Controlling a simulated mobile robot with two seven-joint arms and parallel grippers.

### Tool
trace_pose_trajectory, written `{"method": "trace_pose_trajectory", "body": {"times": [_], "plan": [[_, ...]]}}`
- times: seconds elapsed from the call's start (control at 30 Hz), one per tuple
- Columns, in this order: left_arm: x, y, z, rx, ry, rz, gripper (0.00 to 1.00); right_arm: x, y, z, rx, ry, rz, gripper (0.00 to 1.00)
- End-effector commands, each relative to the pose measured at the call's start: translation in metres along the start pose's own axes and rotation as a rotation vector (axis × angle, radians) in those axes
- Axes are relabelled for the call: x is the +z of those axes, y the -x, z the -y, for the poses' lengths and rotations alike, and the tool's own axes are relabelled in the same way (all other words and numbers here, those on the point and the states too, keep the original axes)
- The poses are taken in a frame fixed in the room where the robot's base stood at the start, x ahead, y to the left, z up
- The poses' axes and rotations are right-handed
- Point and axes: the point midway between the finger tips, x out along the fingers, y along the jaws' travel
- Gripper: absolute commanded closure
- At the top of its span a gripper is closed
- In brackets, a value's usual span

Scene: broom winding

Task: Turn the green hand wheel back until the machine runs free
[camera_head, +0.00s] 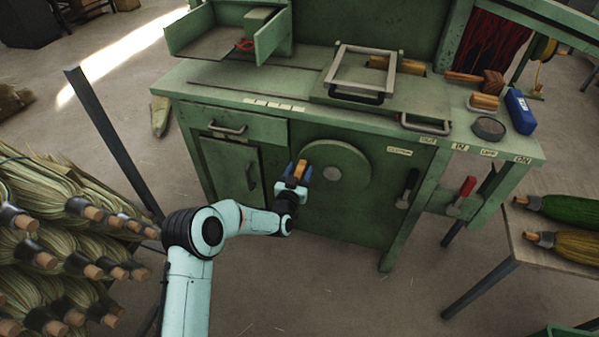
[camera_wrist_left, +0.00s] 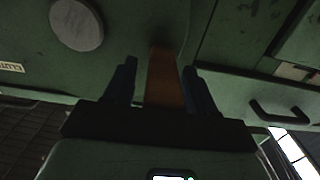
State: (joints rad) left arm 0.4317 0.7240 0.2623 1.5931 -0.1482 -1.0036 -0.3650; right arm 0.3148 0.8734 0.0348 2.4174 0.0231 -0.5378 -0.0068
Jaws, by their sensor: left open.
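The green hand wheel (camera_head: 347,160) is a flat disc on the front of the green machine, with a pale round hub (camera_head: 332,173). The hub also shows at the upper left of the left wrist view (camera_wrist_left: 77,24). A brown-orange handle (camera_wrist_left: 163,78) stands out from the wheel, at its left side in the head view. My left gripper (camera_head: 297,172) is open, with one dark finger on each side of this handle. In the left wrist view, a gap shows beside the handle; whether either finger touches it I cannot tell. My right gripper is not in view.
A black lever (camera_head: 407,188) and a red-handled lever (camera_head: 464,193) stand right of the wheel. A cabinet door (camera_head: 231,167) is left of it. Brooms (camera_head: 60,215) are stacked at the left. A side table (camera_head: 530,250) holds two brooms. Floor is clear before the machine.

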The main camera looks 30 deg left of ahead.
Motion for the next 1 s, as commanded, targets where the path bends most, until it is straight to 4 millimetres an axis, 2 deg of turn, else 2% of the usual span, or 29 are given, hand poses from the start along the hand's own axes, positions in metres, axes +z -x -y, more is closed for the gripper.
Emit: {"method": "trace_pose_trajectory", "body": {"times": [0.03, 0.07, 0.2, 0.23, 0.67, 1.0], "plan": [[0.000, 0.000, 0.000, 0.000, 0.000, 0.000, 0.45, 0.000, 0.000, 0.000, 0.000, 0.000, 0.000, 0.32], [0.000, 0.000, 0.000, 0.000, 0.000, 0.000, 0.51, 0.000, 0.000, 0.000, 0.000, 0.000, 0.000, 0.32], [0.000, 0.000, 0.000, 0.000, 0.000, 0.000, 0.97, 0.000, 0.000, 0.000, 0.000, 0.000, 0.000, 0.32], [0.000, 0.000, 0.000, 0.000, 0.000, 0.000, 1.00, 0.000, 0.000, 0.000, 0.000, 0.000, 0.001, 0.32], [-0.009, 0.000, -0.003, 0.001, -0.072, -0.003, 1.00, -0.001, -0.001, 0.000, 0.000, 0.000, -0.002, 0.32], [-0.034, 0.000, -0.015, 0.001, -0.302, -0.012, 1.00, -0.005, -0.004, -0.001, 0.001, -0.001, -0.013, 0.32]]}}
